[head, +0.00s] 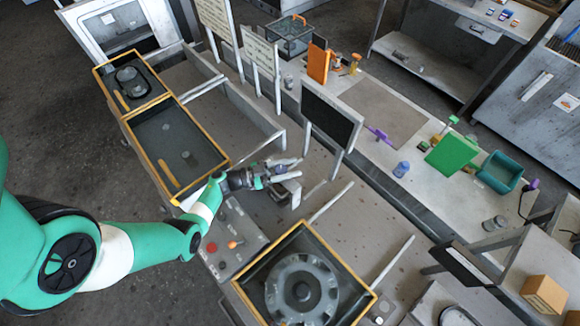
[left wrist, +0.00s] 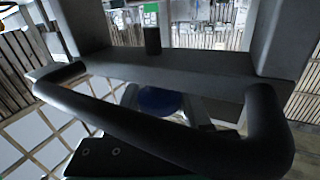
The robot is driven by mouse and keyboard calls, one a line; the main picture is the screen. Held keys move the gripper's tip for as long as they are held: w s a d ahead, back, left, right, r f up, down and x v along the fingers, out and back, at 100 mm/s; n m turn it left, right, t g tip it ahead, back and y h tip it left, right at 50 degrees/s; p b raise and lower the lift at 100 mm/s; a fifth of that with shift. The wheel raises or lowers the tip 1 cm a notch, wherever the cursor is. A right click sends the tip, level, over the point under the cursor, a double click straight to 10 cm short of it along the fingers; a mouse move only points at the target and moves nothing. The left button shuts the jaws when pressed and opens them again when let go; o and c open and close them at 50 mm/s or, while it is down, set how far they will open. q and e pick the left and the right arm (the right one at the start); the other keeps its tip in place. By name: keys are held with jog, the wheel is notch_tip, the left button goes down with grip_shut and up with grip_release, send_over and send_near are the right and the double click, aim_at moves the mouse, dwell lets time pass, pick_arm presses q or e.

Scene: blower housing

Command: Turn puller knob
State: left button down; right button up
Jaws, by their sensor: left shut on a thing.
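My left gripper (head: 287,174) reaches in from the left over the grey bench, in the middle of the head view. In the left wrist view a round dark blue knob (left wrist: 158,100) sits between the fingers of the left gripper (left wrist: 160,108), and they are shut on it. The dark bar of my wrist crosses in front and hides part of the knob and fingers. In the head view the knob is too small and covered to make out clearly. My right gripper is not in view.
Two yellow-rimmed trays (head: 205,166) lie left of the gripper. A yellow-rimmed frame with a round grey housing (head: 302,290) is at the front. A control box with red and orange knobs (head: 232,243) lies below my arm. A dark panel (head: 331,116) stands at the upper right.

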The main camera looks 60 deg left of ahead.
pick_arm(q)
jog(key=shift+c, duration=1.8)
grip_release()
jog(key=s+a, duration=0.1)
jog(key=s, duration=0.6)
jog(key=shift+s+a, duration=0.15)
jog(key=shift+s, duration=0.05)
